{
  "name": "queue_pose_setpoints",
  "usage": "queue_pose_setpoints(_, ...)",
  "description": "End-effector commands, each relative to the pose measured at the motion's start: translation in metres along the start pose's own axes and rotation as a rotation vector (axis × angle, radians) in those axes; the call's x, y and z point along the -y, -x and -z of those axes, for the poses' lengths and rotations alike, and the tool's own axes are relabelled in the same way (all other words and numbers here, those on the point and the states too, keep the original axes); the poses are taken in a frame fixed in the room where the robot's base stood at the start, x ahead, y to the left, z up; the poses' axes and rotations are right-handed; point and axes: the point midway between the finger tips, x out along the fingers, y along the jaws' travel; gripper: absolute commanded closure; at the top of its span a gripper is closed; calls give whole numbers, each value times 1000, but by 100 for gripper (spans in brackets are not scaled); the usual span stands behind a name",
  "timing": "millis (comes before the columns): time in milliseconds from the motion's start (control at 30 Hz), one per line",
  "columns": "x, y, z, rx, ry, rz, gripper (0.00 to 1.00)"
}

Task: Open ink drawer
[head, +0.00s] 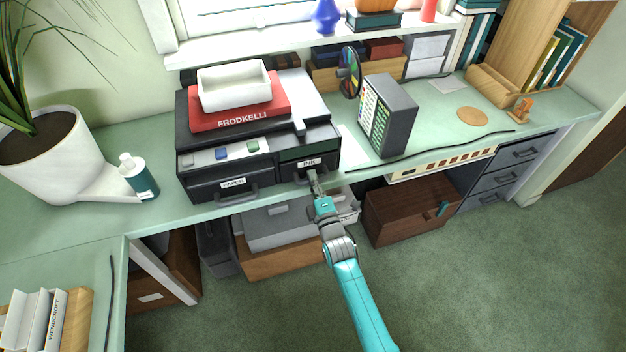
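The ink drawer (310,164) is the right-hand front drawer of a dark printer-like unit (187,132) on the green desk. It has a white "INK" label and a dark handle (300,179) below it. The drawer front looks flush with the unit. My gripper (314,178) is at the handle, reaching in from the front below. Its fingertips overlap the handle in the head view; I cannot tell whether they touch or grasp it. The fingers are too small to show whether they are open or shut.
The paper drawer (232,184) is just left. A red box (235,116) with a white tray (232,86) sits on top of the unit. A white-and-teal bottle (140,178) stands left, a grey panelled box (389,116) right. Boxes fill the space under the desk.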

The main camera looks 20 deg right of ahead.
Motion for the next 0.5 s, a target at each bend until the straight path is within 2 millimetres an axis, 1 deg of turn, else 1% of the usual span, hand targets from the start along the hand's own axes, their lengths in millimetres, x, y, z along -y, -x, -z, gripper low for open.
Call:
queue_pose_setpoints(267,0,2,0,0,0,1,100)
queue_pose_setpoints(367,0,10,0,0,0,2,100)
queue_pose_setpoints(500,-4,34,0,0,0,3,100)
